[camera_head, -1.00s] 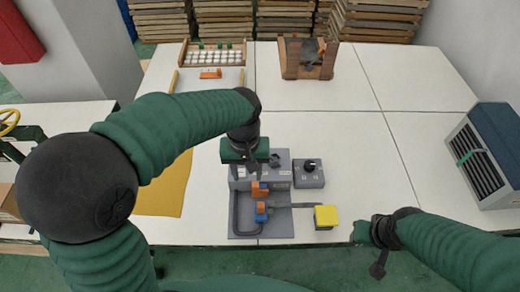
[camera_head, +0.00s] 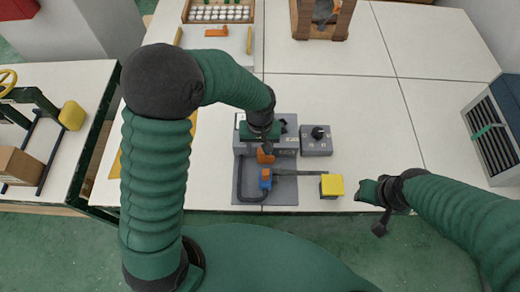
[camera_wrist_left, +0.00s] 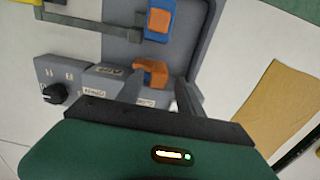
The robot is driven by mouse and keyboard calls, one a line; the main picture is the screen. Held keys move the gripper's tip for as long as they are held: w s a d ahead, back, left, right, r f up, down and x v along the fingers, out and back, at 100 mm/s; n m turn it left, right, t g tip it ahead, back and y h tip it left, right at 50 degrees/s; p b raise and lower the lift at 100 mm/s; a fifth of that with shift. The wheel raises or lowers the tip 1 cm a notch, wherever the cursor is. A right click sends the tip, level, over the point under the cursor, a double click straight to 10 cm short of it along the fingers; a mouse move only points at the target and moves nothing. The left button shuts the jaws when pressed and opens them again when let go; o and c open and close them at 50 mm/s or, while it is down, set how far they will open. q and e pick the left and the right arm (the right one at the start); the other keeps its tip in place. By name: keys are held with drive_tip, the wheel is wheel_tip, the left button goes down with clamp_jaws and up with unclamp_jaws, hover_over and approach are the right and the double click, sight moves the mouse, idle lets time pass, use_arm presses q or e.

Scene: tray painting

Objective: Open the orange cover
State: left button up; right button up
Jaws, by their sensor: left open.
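The orange cover (camera_head: 265,156) sits on the grey station's raised block, and it also shows in the wrist view (camera_wrist_left: 151,72). My left gripper (camera_head: 264,146) is over the block, pointing down. In the wrist view my left gripper (camera_wrist_left: 157,86) is open, with one finger on each side of the cover; whether they touch it I cannot tell. A blue part with an orange top (camera_head: 265,178) lies in the grey tray (camera_head: 283,194) just in front of the cover. My right gripper (camera_head: 372,191) is at the table's front edge, away from the cover; its jaws are unclear.
A grey box with a black knob (camera_head: 316,140) stands right of the block. A yellow cube (camera_head: 332,186) sits right of the tray at the end of a grey bar. A yellow sheet (camera_wrist_left: 272,102) lies to the tray's left.

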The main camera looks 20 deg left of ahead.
use_arm(q)
drive_tip(key=shift+s+d+f, duration=0.1)
drive_tip(key=shift+s+f, duration=0.1)
drive_tip(key=shift+f, duration=0.35)
drive_tip(key=shift+d, duration=0.2)
drive_tip(key=shift+w, duration=0.1)
drive_tip(key=shift+c, duration=0.4)
drive_tip(key=shift+a, duration=0.15)
clamp_jaws()
